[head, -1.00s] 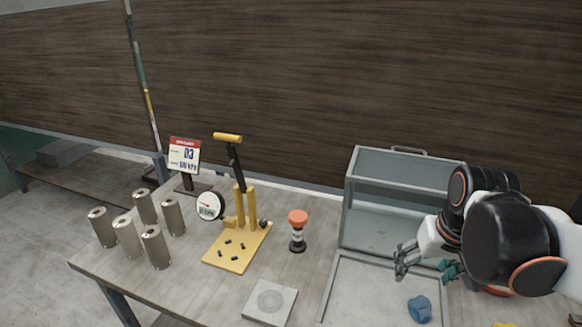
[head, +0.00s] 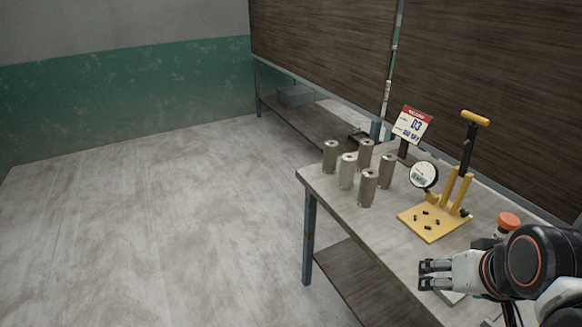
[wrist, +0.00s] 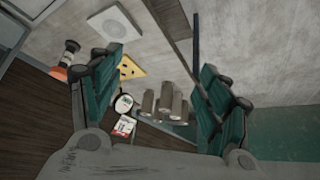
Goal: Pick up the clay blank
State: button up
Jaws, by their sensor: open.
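No thing in view can be surely told as the clay blank. Several upright grey cylinders (head: 367,186) stand grouped at the left end of the workbench (head: 335,195); they also show in the wrist view (wrist: 164,104), beyond the gap between my fingers. My gripper (head: 428,275) is open and empty, in front of the yellow-based press and apart from the cylinders. In the wrist view its two teal-padded fingers are spread wide with nothing between them (wrist: 158,62). The blue lump of the earlier frame is out of view.
The yellow lever press (head: 432,224) with a round gauge (head: 424,175) and a sign (head: 411,125) stands right of the cylinders. An orange-topped item (head: 509,223) is partly behind my arm. A pale square plate (wrist: 112,22) lies flat. Open floor (head: 150,220) is at left.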

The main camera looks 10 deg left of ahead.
aim_at(348, 160)
jog(key=j+u, duration=0.1)
jog(key=u, duration=0.2)
jog(key=i+j, duration=0.15)
jog(key=j, duration=0.2)
jog(key=i+j+z, duration=0.1)
jog(key=j, duration=0.25)
jog(key=i+j, duration=0.2)
jog(key=j, duration=0.15)
jog(key=i+j+z, duration=0.1)
jog(key=j, duration=0.25)
jog(key=i+j, duration=0.15)
jog(key=j, duration=0.2)
jog(key=z, duration=0.05)
